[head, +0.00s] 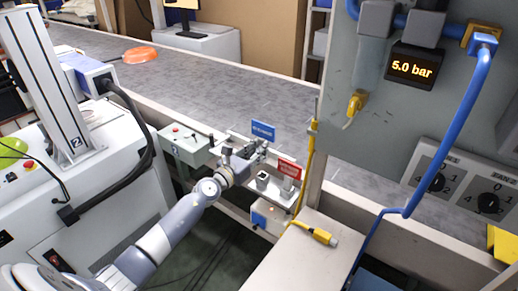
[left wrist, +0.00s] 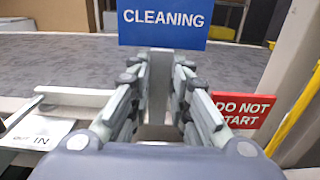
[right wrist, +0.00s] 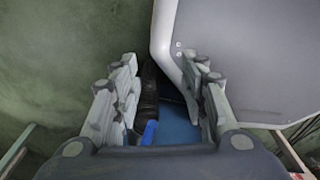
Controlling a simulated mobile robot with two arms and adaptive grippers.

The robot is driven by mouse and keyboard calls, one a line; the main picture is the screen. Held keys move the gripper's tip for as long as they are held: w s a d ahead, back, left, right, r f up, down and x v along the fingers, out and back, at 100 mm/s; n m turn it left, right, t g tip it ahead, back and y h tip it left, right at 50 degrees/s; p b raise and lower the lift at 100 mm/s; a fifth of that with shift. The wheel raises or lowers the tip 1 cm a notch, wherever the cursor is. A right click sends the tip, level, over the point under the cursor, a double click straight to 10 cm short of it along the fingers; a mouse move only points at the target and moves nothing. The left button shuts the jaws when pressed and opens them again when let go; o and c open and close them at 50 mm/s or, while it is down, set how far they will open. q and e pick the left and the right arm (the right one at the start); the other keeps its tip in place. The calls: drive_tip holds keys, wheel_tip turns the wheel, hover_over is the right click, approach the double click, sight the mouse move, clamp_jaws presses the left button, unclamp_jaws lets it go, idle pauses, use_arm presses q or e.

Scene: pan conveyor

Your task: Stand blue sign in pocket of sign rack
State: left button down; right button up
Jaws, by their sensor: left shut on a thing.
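The blue sign (head: 263,131) is upright; its panel reads "CLEANING" in the left wrist view (left wrist: 165,22). My left gripper (head: 259,149) is shut on the sign's grey post (left wrist: 160,75), below the panel. The sign rack (head: 278,192) is a pale tray by the conveyor, just right of and below this gripper in the head view. A red sign (head: 289,168) stands on it and reads "DO NOT START" in the left wrist view (left wrist: 242,108). The post's lower end is hidden. My right gripper (right wrist: 160,100) is open, seen only in its wrist view.
The grey conveyor (head: 220,85) runs behind, with an orange pan (head: 139,55) on it. A grey control box (head: 187,147) is left of the gripper. A yellow post (head: 306,160) and the panel (head: 375,120) rise at right. A yellow plug (head: 322,236) lies on the near bench (head: 290,262).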

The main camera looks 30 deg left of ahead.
use_arm(q)
wheel_tip(320, 180, down, 6)
drive_tip(key=b, duration=0.5)
drive_tip(key=shift+r+b, duration=0.2)
drive_tip(key=shift+b, duration=0.15)
idle(1.3)
drive_tip(key=shift+f+b, duration=0.3)
drive_tip(key=shift+f, duration=0.05)
drive_tip(key=shift+f, duration=0.1)
drive_tip(key=shift+s+f+b, duration=0.1)
drive_tip(key=shift+f+b, duration=0.25)
drive_tip(key=shift+b, duration=0.1)
drive_tip(key=shift+f+b, duration=0.3)
